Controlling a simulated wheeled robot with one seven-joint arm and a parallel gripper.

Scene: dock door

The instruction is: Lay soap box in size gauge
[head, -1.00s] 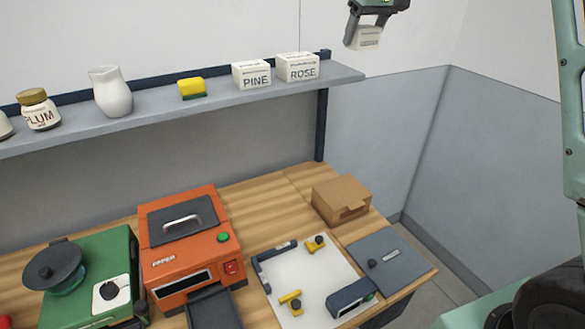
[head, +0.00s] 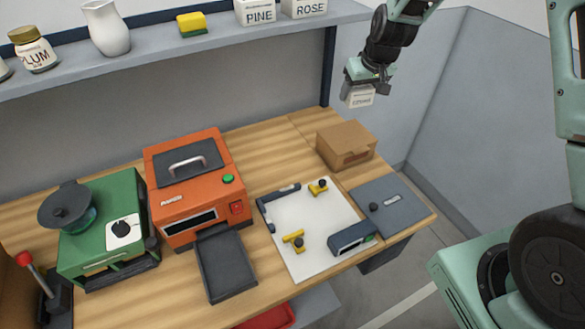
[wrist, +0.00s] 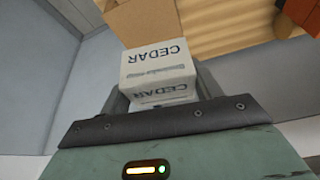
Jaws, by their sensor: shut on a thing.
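My gripper (head: 361,86) is shut on a white soap box (head: 359,98), high above the right side of the bench. In the wrist view, the soap box (wrist: 158,68) reads CEDAR on two faces and sits between the fingers. A white board (head: 318,222) with dark blue rails and yellow stops with black knobs lies on the bench; it looks like the size gauge. Its surface is bare between these fittings. The gripper is up and to the right of it, well apart.
A cardboard box (head: 346,146) stands behind the board, below my gripper. A grey plate with a knob (head: 393,206) lies to the right. An orange machine (head: 190,185) with a dark tray (head: 226,268) stands left. PINE (head: 257,13) and ROSE (head: 304,8) boxes are on the shelf.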

